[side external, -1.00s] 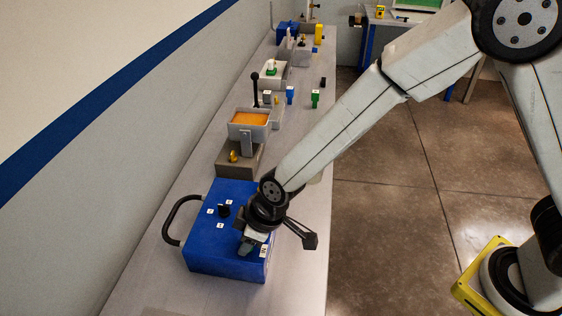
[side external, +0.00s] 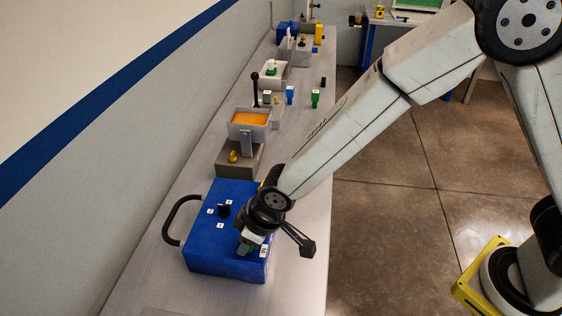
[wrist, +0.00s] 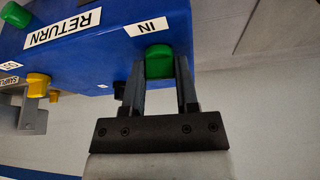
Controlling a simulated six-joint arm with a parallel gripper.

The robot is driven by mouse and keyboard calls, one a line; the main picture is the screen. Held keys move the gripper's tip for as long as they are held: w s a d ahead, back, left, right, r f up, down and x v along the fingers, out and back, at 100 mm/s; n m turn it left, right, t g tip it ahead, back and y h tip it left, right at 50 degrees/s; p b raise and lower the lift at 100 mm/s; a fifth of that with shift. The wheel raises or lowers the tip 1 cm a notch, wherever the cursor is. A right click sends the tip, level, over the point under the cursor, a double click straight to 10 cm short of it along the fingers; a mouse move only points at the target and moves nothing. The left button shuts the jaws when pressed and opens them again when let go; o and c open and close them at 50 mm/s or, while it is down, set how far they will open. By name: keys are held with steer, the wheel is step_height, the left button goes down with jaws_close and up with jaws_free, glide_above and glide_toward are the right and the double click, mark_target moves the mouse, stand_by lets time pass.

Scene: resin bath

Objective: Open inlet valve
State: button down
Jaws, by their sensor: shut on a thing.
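The inlet valve is a green knob (wrist: 159,60) beside the white IN label (wrist: 147,27) on a blue box. In the wrist view my gripper (wrist: 160,68) has one finger on each side of the knob and is shut on it. In the side view the blue box (side external: 210,258) sits on the near part of the bench. My gripper (side external: 246,244) is at its near right side there, and my wrist hides part of the box. The knob's turn angle is hard to read.
A RETURN label (wrist: 62,27), a yellow knob (wrist: 38,84) and another green knob (wrist: 12,65) are near the grip. A black handle (side external: 171,215) sticks out left of the box. A tray of orange liquid (side external: 249,118) stands behind.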

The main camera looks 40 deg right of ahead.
steer(key=shift+s+m+t+h, duration=0.1)
steer(key=shift+m+t+h, duration=0.45)
steer(key=shift+m, duration=1.65)
steer(key=shift+m+h, duration=0.4)
steer(key=shift+h, duration=0.05)
steer(key=m+h, duration=0.1)
steer(key=m, duration=0.2)
steer(key=shift+a+m, duration=0.15)
steer(key=shift+m, duration=0.15)
steer(key=m+h, duration=0.1)
steer(key=m, duration=0.2)
steer(key=shift+m+g+h, duration=0.3)
steer(key=shift+g+h, duration=0.05)
steer(key=shift+h, duration=0.05)
steer(key=shift+a+f+m+g+h, duration=0.1)
steer(key=shift+m+g+h, duration=0.4)
steer(key=shift+m, duration=1.5)
steer(key=shift+c, duration=1.8)
jaws_free()
